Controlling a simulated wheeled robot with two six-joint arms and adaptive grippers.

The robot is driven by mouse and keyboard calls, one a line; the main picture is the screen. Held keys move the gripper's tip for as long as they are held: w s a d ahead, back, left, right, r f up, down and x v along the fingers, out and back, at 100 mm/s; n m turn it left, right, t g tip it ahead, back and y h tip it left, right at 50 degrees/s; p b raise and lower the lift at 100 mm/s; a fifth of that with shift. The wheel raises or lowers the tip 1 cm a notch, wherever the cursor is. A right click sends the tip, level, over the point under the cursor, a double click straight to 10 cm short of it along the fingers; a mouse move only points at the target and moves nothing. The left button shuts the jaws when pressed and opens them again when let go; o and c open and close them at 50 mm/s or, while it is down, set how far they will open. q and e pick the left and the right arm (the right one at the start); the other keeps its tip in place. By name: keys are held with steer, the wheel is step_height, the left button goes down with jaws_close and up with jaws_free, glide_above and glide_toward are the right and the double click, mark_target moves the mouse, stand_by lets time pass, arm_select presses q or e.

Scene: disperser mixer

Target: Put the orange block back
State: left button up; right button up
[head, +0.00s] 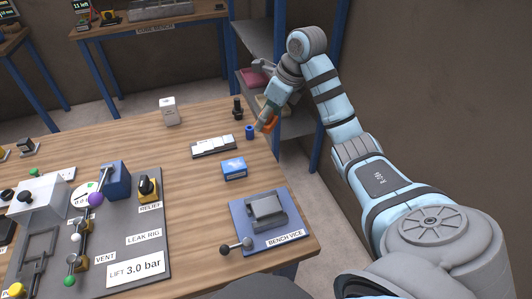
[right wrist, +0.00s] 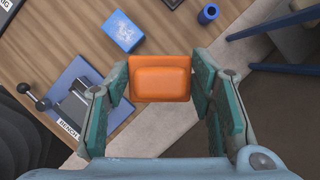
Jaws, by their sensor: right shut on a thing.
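The orange block (head: 270,123) is held by my right gripper (head: 264,121) near the right edge of the workbench, beside a blue cylinder. In the right wrist view the block (right wrist: 160,78) sits between the two teal-padded fingers of my right gripper (right wrist: 160,88), which are shut on its sides. The floor and the bench edge show below it, so it is held up in the air. My left gripper is in neither view.
The bench (head: 190,190) holds a blue box (head: 234,169), a blue cylinder (head: 249,132), a white labelled strip (head: 213,146), a bench vice (head: 265,215) and a leak rig (head: 140,240). A grey shelf rack (head: 262,35) with a red bin (head: 255,78) stands behind the arm.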

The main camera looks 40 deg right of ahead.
steer(key=b, duration=0.5)
glide_above(262, 163)
steer(key=s, duration=0.2)
step_height(262, 163, down, 9)
steer(key=f, duration=0.2)
steer(key=shift+w+d+f+p, duration=0.3)
steer(key=shift+d+p, duration=0.05)
steer(key=shift+p, duration=0.05)
steer(key=f, duration=0.3)
steer(key=shift+s+a+f, duration=0.1)
steer(key=shift+s+f, duration=0.15)
steer(key=shift+f, duration=0.15)
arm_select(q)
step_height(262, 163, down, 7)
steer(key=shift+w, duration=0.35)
arm_select(e)
steer(key=shift+w+f, duration=0.15)
steer(key=shift+f, duration=0.15)
arm_select(q)
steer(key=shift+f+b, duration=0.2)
steer(key=shift+b, duration=0.1)
arm_select(e)
steer(key=shift+f, duration=0.1)
steer(key=o, duration=1.1)
